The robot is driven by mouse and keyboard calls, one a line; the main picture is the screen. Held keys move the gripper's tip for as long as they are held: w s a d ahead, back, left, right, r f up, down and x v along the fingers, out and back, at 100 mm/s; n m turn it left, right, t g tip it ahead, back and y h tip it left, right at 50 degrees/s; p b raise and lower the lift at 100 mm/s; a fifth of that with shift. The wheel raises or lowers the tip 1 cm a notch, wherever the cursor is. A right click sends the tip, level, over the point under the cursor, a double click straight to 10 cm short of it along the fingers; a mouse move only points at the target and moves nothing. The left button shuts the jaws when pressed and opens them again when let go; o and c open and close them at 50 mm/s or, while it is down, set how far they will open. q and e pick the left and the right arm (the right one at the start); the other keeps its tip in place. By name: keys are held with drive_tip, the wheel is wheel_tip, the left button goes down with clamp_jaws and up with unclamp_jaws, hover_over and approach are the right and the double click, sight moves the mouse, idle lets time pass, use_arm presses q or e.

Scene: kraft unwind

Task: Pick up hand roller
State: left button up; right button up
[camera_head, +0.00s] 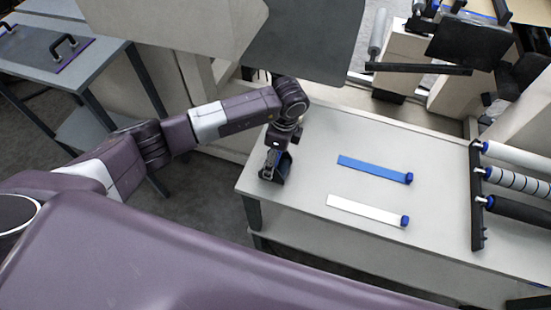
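My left gripper (274,158) points down over the left end of the grey table (300,200). A small dark thing with a blue part (284,168) is right at its fingers and may be the hand roller. The gripper hides much of it, and I cannot tell whether the fingers are closed on it. My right gripper is not in view.
A blue strip (370,168) and a white strip (362,210), each with a blue end piece, lie mid-table. A black rack (476,205) with several long rollers stands at the right. Pale machine frames rise behind. A side table (85,65) stands far left.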

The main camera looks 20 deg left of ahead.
use_arm(q)
drive_tip(key=shift+c, duration=0.6)
drive_tip(key=c, duration=1.3)
drive_tip(key=shift+o, duration=0.2)
drive_tip(key=shift+r, duration=0.1)
wheel_tip(320, 180, up, 10)
drive_tip(key=b, duration=0.3)
drive_tip(key=shift+w, duration=0.15)
wheel_tip(320, 180, up, 10)
drive_tip(key=o, duration=0.6)
drive_tip(key=c, duration=0.6)
